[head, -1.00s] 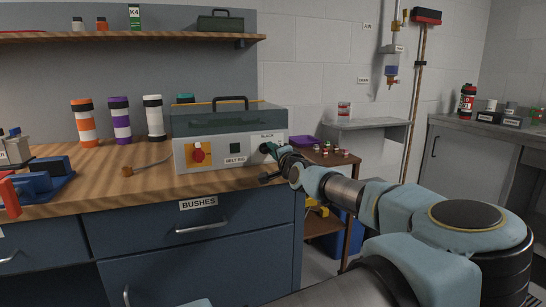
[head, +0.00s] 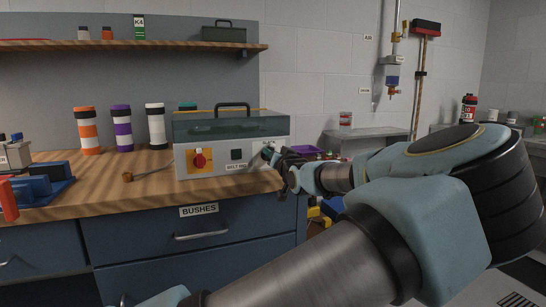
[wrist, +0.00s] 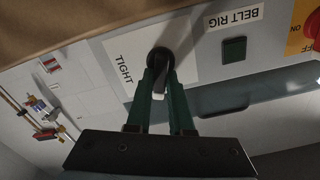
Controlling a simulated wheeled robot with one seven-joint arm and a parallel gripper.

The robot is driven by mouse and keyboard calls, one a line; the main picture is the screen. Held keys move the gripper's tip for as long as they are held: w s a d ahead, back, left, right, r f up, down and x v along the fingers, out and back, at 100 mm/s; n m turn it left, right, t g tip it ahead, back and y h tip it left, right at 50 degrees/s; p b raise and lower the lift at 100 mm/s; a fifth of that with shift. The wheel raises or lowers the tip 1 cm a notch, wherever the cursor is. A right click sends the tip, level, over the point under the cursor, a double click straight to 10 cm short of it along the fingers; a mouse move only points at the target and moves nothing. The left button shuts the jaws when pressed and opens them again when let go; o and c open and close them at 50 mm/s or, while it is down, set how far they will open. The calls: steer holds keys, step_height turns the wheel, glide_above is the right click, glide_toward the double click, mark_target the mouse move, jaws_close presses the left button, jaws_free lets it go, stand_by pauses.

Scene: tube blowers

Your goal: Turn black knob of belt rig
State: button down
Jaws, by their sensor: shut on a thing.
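The belt rig (head: 222,157) is a grey box with a dark teal lid and a black handle, standing on the wooden bench. Its black knob (wrist: 159,58) is on the front panel, next to a white label reading TIGHT. My gripper (wrist: 161,76) is shut on the knob, with one green finger on each side of it. In the head view my gripper (head: 268,153) is at the right end of the rig's front, and it hides the knob there.
A red knob on a yellow plate (head: 200,161) and a dark green square button (head: 237,154) are on the same panel. A cable with a brown plug (head: 128,177) lies left of the rig. Striped orange (head: 87,132), purple and white tubes stand behind.

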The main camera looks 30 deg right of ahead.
steer(key=shift+a+n+b, duration=0.2)
steer(key=shift+n+b, duration=0.2)
steer(key=shift+n, duration=1.6)
steer(key=c, duration=0.8)
jaws_free()
steer(key=s+a, duration=0.1)
steer(key=s, duration=0.9)
steer(key=shift+s+a, duration=0.2)
steer(key=shift+s, duration=0.15)
steer(key=shift+s, duration=0.1)
